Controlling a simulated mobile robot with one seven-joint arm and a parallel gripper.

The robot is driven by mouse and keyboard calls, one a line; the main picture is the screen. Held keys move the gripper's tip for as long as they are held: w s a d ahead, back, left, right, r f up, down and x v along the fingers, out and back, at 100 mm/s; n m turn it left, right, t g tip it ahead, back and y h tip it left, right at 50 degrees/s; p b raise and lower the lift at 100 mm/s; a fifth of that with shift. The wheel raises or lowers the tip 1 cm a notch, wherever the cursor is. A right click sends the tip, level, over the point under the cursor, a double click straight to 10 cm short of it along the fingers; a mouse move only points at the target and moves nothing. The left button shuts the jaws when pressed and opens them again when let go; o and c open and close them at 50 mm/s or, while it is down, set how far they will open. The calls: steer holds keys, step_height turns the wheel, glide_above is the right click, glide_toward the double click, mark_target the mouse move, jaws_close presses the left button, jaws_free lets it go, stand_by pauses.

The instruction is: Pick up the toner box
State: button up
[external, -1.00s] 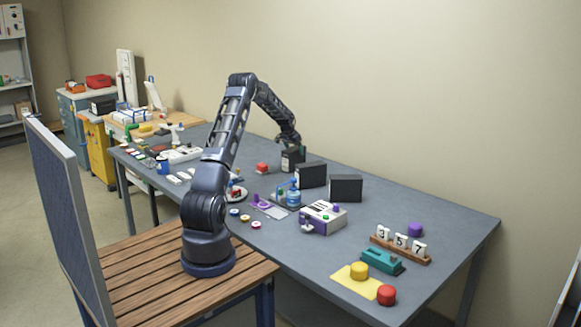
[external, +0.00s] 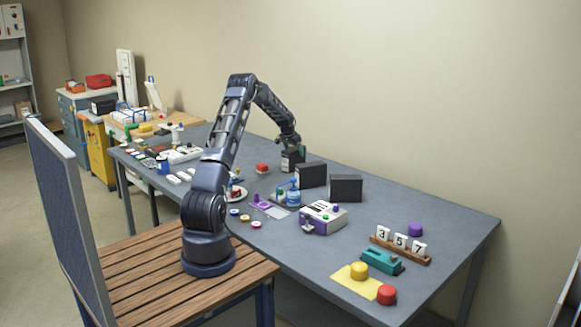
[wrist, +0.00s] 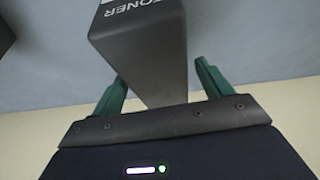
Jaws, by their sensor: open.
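The toner box (wrist: 140,50) is dark grey with white "TONER" lettering, and fills the upper middle of the wrist view. My gripper (wrist: 159,78) is open, with one green finger on each side of the box. Small gaps show between the fingers and the box sides. In the external view, my gripper (external: 289,140) is at the top of the dark toner box (external: 291,161), which stands on the grey table near the wall. The gripper's fingertips are too small to make out there.
Two dark boxes stand close by on the right, one nearer (external: 312,174) and one farther along (external: 345,187). A blue bottle (external: 293,193) and a purple-and-white device (external: 323,217) stand nearer the front.

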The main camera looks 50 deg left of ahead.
steer(key=shift+c, duration=0.5)
jaws_close()
steer(key=shift+r, duration=0.1)
step_height(320, 180, up, 20)
steer(key=shift+r, duration=0.2)
